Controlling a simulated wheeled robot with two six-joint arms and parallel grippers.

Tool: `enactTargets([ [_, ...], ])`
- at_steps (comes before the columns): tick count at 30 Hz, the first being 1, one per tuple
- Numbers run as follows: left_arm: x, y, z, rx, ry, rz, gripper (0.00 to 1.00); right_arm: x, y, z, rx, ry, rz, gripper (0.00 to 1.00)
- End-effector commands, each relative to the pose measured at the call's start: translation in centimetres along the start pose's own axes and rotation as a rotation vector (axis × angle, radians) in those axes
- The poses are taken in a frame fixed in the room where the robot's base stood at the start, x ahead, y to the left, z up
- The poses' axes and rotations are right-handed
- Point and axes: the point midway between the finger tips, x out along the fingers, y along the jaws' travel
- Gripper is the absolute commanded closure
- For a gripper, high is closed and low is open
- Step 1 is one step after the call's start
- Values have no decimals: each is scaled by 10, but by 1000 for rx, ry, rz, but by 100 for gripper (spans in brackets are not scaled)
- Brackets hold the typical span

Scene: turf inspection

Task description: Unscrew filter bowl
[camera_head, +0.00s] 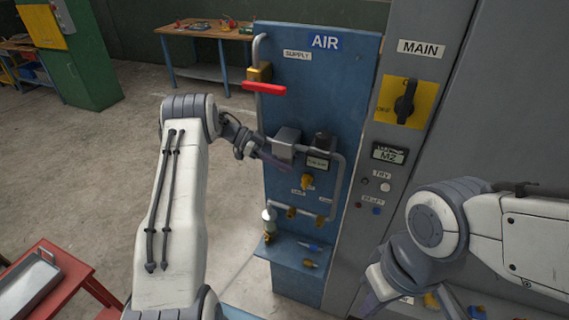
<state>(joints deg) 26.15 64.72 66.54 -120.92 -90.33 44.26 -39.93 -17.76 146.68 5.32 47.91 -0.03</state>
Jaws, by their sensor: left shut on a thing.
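The blue AIR panel (350,75) carries a grey filter head (285,140) in its pipework. My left gripper (268,158) reaches in from the left just below this head and is shut on what appears to be the filter bowl. The bowl itself is mostly hidden by the fingers and wrist, so I cannot tell how far it is screwed in. My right gripper (374,299) is low at the right, in front of the grey cabinet and away from the filter. Its fingers are partly hidden and I cannot tell their opening.
A red supply lever (264,88) sits above the filter. A dark regulator (318,153) is right beside it. A blue shelf (285,260) with small parts juts out below. The grey cabinet (400,110) has a MAIN switch (405,101). A red table (70,275) stands lower left.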

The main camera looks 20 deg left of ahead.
Motion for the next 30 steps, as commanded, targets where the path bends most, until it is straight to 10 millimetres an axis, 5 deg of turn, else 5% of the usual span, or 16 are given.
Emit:
enactTargets([
  [8, 0, 0, -1, 6, 0, 14, 100, 1, 0, 0, 0, 0, 0, 100],
  [9, 0, 0, -1, 6, 0, 14, 36, 1, 0, 0, 0, 0, 0, 100],
  [12, 0, 0, -1, 6, 0, 13, 9, 1, 0, 0, 0, 0, 0, 100],
  [17, 0, 0, -1, 5, 0, 12, 9, 1, 0, 0, 0, 0, 0, 100],
  [18, 0, 0, 0, 5, 0, 12, 19, 1, 0, 0, 0, 0, 0, 100],
  [30, 2, 0, 5, 4, 0, 12, 19, 5, 0, 0, 0, 0, 0, 100],
])
